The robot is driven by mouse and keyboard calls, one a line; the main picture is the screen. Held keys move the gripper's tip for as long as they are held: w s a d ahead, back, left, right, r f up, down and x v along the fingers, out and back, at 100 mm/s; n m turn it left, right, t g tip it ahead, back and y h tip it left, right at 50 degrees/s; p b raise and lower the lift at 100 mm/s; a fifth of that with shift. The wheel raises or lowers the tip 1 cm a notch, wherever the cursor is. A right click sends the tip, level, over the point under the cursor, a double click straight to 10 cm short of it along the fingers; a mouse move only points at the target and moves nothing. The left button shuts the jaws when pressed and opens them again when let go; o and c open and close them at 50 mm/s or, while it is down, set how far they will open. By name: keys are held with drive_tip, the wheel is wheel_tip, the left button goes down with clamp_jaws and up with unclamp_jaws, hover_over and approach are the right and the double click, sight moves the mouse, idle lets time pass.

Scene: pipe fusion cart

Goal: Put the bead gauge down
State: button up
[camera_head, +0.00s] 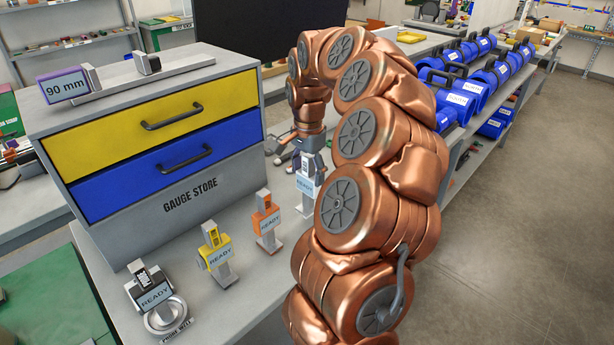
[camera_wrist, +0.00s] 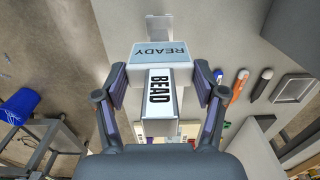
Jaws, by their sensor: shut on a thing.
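The bead gauge (camera_wrist: 158,92) is a pale grey block marked BEAD with a blue READY display, held between the two fingers of my gripper (camera_wrist: 160,88). In the head view the gauge (camera_head: 306,190) hangs below my gripper (camera_head: 311,160), partly hidden by my copper arm. It is to the right of an orange gauge (camera_head: 267,222) and near the bench's right side. I cannot tell whether its lower end touches the grey bench (camera_head: 245,290).
A yellow gauge (camera_head: 217,254) and a probe gauge (camera_head: 152,298) stand on the bench in front of the gauge store (camera_head: 190,195). A 90 mm gauge (camera_head: 67,86) lies on top of the store. Blue cases (camera_head: 462,92) fill a shelf at right.

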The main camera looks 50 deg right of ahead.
sight(307, 180)
drive_tip(key=shift+w+d, duration=0.2)
drive_tip(key=shift+w, duration=0.15)
drive_tip(key=shift+f+p, duration=0.85)
drive_tip(key=shift+f, duration=0.95)
drive_tip(key=shift+f, duration=0.15)
drive_tip(key=o, duration=1.1)
wheel_tip(307, 180, up, 12)
drive_tip(key=b, duration=0.3)
drive_tip(key=shift+f, duration=0.2)
drive_tip(key=shift+r+b, duration=0.3)
drive_tip(key=shift+r, duration=0.1)
